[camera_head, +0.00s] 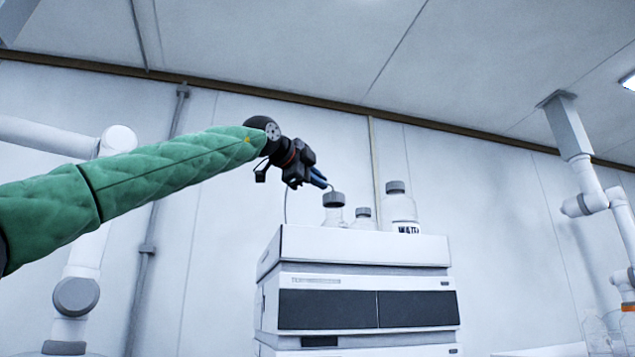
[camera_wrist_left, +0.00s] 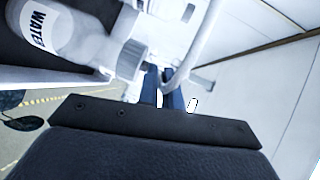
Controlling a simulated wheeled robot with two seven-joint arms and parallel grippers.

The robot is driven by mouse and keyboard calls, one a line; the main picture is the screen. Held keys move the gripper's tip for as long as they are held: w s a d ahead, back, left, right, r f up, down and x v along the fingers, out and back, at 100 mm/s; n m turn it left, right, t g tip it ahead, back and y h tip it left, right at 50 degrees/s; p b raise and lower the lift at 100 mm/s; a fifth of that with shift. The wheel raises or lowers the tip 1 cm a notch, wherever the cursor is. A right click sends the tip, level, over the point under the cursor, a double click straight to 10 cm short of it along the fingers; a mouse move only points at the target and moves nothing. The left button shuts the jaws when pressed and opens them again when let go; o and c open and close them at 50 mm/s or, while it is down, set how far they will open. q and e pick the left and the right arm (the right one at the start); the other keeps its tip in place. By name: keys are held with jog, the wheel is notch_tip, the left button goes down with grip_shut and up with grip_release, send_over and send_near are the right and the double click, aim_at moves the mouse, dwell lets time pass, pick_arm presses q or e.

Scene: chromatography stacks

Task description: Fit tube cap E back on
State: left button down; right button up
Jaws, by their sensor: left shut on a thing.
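My left gripper (camera_head: 318,178), at the end of my green-sleeved arm, is shut with its blue fingertips at the thin tube on top of a grey cap (camera_head: 334,199). I take this as tube cap E, though no letter is readable. The cap is at the mouth of a small clear bottle (camera_head: 333,217); I cannot tell whether it is seated or just above. In the left wrist view, the blue fingers (camera_wrist_left: 163,88) are close together beside a pale curved tube (camera_wrist_left: 187,68). My right gripper is out of view.
The bottle stands on a white instrument stack (camera_head: 350,245). To its right are a shorter grey-capped bottle (camera_head: 363,219) and a taller one labelled WATER (camera_head: 402,208), also in the left wrist view (camera_wrist_left: 65,35). The space above the bottles is clear.

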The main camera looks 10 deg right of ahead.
aim_at(324, 195)
pick_arm(q)
jog(key=shift+b, duration=0.35)
dwell(0.7)
jog(key=shift+f, duration=0.1)
jog(key=shift+f+b, duration=0.85)
jog(key=shift+b, duration=0.3)
jog(key=shift+f, duration=0.1)
jog(key=shift+f+b, duration=0.3)
jog(key=shift+b, duration=0.2)
jog(key=shift+f, duration=0.1)
jog(key=c, duration=1.1)
grip_release()
jog(key=shift+s+a, duration=0.1)
